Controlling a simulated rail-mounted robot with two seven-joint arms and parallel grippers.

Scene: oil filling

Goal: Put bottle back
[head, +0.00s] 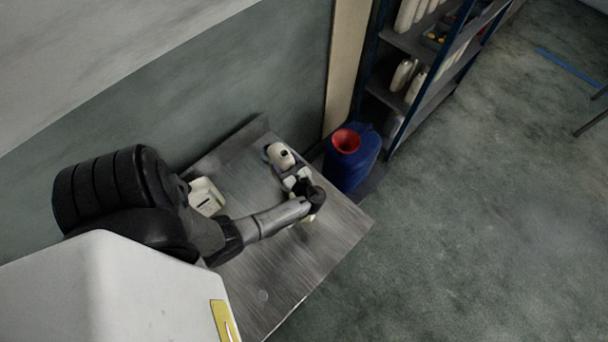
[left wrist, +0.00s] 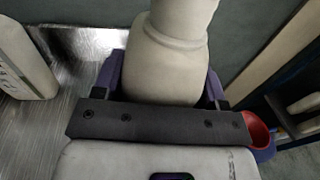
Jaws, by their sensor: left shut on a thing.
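A cream bottle (head: 280,155) is over the far end of the metal table (head: 340,215) in the head view. My left gripper (head: 290,173) is shut on it. In the left wrist view the bottle (left wrist: 165,70) stands between the two fingers of my left gripper (left wrist: 165,85), its neck pointing to the top of the picture. Whether its base touches the table cannot be told. My right gripper is not in view.
A second cream container (head: 206,196) stands on the table beside my arm; it may be the one at left in the wrist view (left wrist: 22,60). A blue drum (head: 350,165) with a red funnel (head: 345,140) stands past the table's end. A shelf (head: 415,95) holds several bottles behind it.

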